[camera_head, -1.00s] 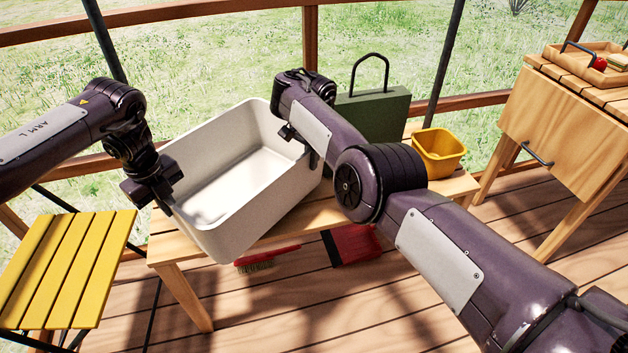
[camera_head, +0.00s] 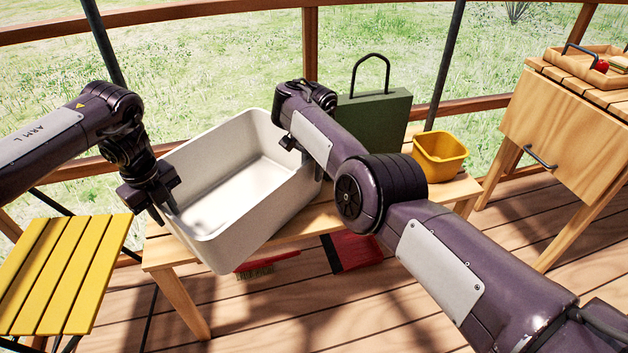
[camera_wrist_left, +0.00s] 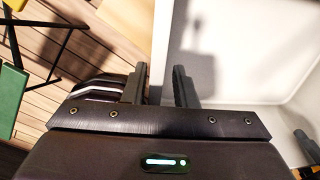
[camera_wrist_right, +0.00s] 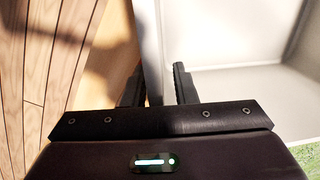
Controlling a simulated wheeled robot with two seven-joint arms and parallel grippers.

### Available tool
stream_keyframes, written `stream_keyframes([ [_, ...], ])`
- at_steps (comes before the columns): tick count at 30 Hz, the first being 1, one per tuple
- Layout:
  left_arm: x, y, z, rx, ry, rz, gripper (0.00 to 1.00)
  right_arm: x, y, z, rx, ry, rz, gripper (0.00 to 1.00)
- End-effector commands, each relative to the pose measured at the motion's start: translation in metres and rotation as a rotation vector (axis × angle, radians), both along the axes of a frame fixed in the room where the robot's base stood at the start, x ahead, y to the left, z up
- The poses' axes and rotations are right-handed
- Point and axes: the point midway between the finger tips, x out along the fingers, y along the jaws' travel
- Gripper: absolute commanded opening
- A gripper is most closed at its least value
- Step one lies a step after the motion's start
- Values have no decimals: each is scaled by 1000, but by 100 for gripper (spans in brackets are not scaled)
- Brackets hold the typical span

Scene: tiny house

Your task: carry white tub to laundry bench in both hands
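The white tub (camera_head: 240,180) is a deep rectangular basin, empty, seen tilted in the head view above the left part of a slatted wooden bench (camera_head: 163,255). My left gripper (camera_head: 166,207) is shut on its left wall; the left wrist view shows the wall (camera_wrist_left: 162,45) between the fingers. My right gripper (camera_head: 290,143) is shut on the opposite wall; the right wrist view shows that wall (camera_wrist_right: 152,45) between the fingers. My right arm hides part of the tub's right side. I cannot tell whether the tub's underside touches the bench.
A green box with a dark handle (camera_head: 385,120) and a yellow bucket (camera_head: 440,155) stand on the bench's right part. A red brush (camera_head: 267,264) and red dustpan (camera_head: 352,250) lie on the floor below. A yellow slatted stool (camera_head: 65,275) is at left, a wooden cabinet (camera_head: 560,130) at right.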

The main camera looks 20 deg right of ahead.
Motion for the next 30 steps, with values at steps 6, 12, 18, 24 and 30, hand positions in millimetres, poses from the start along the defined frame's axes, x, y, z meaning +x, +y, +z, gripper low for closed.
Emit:
stream_keyframes([
  [6,-1,3,47,-1,-4,1,25,0,1,0,1,1,1,25],
  [12,-3,6,86,5,-4,0,25,0,1,0,1,1,1,25],
  [18,-4,7,105,4,-1,1,25,0,1,0,1,1,1,25],
  [24,-5,7,107,4,2,2,25,0,0,21,0,-2,1,25],
  [30,-4,7,107,3,1,2,25,-3,-3,64,0,-3,0,25],
])
